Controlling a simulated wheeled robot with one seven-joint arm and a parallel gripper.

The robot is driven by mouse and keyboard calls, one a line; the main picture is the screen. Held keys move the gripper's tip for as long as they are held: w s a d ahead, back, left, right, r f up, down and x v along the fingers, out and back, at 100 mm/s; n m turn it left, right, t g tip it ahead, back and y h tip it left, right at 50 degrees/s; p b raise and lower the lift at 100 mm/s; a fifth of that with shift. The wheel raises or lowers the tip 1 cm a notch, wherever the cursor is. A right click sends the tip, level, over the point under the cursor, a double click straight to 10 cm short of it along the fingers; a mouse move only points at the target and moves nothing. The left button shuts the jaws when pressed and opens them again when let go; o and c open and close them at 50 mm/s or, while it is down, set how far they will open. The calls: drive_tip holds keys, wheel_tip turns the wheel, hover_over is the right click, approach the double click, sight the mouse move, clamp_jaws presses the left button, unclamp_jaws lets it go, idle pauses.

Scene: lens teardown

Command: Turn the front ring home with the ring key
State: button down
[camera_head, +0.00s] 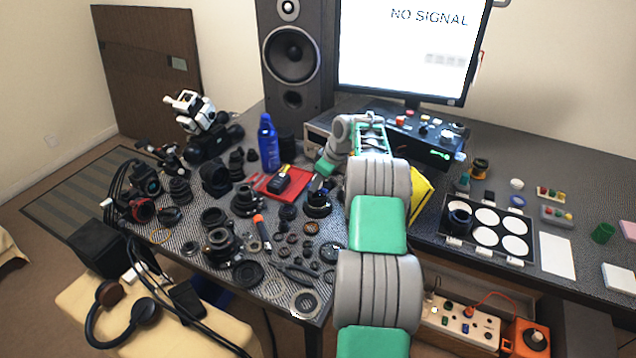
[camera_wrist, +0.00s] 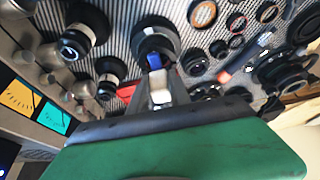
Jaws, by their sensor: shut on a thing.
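My gripper (camera_head: 317,183) reaches down over the desk beside the red tray, its jaws shut on a small blue piece. In the wrist view my gripper (camera_wrist: 158,88) shows grey fingers, with the blue piece (camera_wrist: 154,62) at their tips; I take it to be the ring key. It stands at a round black lens body (camera_wrist: 152,36), which also shows in the head view (camera_head: 317,207) below the gripper. The key's tip appears to be at or just over the lens's ring; contact cannot be told. The fingers hide part of the ring.
A red tray (camera_head: 289,211) with a black and yellow item lies left of the gripper. A blue bottle (camera_head: 268,143) stands behind it. Several lens parts and a screwdriver (camera_head: 262,231) crowd the desk in front. A parts tray with white discs (camera_head: 487,216) lies right.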

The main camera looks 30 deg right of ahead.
drive_tip(key=shift+f+b, duration=0.5)
drive_tip(key=shift+f, duration=0.2)
idle(0.5)
drive_tip(key=shift+f+m+b, duration=0.15)
drive_tip(key=shift+m+b, duration=0.15)
drive_tip(key=shift+b, duration=0.25)
drive_tip(key=m+h+b, duration=0.1)
drive_tip(key=m, duration=0.1)
drive_tip(key=m+h+b, duration=0.1)
drive_tip(key=m+b, duration=0.1)
drive_tip(key=m, duration=0.1)
drive_tip(key=shift+a+m, duration=0.2)
drive_tip(key=shift+m, duration=0.1)
drive_tip(key=shift+a+m+h+b, duration=0.15)
drive_tip(key=shift+m+h+b, duration=0.4)
drive_tip(key=shift+m, duration=0.45)
drive_tip(key=m+h, duration=0.1)
drive_tip(key=m, duration=0.3)
drive_tip(key=shift+m+g+h, duration=0.3)
drive_tip(key=shift+h, duration=0.05)
drive_tip(key=m+g+h+p, duration=0.1)
drive_tip(key=m+p, duration=0.1)
drive_tip(key=m, duration=0.2)
drive_tip(key=shift+m+g, duration=0.3)
drive_tip(key=shift+m, duration=0.2)
drive_tip(key=shift+r+p, duration=0.85)
drive_tip(key=shift+r, duration=0.8)
